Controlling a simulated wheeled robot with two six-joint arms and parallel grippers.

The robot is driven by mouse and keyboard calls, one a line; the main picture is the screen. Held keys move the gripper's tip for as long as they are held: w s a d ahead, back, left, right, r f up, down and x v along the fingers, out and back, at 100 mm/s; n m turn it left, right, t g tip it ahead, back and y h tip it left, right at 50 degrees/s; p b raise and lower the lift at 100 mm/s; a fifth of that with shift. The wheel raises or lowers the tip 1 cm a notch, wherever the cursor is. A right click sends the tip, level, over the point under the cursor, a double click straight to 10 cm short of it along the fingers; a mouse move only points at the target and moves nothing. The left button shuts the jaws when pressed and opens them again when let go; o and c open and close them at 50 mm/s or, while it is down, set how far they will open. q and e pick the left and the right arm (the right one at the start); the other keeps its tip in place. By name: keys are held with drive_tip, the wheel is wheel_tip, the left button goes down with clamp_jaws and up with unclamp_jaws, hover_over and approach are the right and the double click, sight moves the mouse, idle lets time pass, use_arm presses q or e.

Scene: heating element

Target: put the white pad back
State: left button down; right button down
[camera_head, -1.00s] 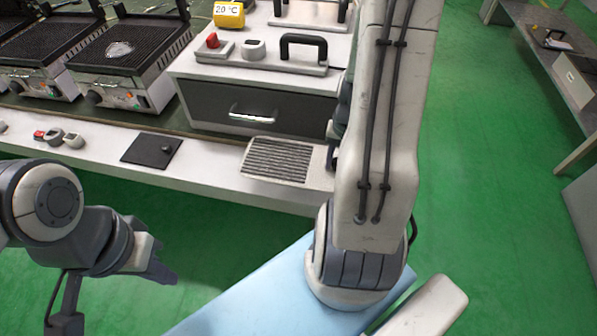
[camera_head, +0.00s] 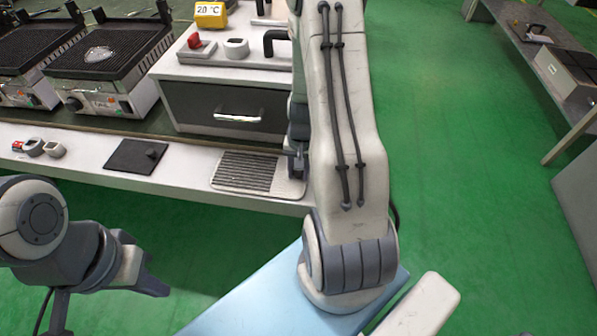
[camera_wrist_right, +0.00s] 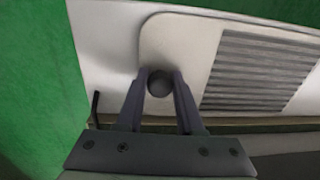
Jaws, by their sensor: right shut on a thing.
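The white pad (camera_head: 245,172) is a flat pale plate with a grey ridged area and a round dark knob at one end. In the head view it is at the front strip of the bench, below the drawer box; I cannot tell if it touches the surface. In the right wrist view the pad (camera_wrist_right: 182,42) fills the upper middle. My right gripper (camera_wrist_right: 160,85) is shut on its knob; in the head view my right arm hides part of that end. My left gripper (camera_head: 155,285) is empty in front of the bench, away from the pad; its finger gap is unclear.
Small red and grey controls (camera_head: 38,147) sit further left. A drawer box (camera_head: 225,110) and contact grills (camera_head: 105,75) stand behind. Green floor (camera_head: 450,150) is open at right.

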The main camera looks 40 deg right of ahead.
drive_tip(key=shift+f, duration=0.2)
drive_tip(key=c, duration=0.5)
unclamp_jaws()
drive_tip(key=shift+c, duration=0.2)
drive_tip(key=shift+r, duration=0.1)
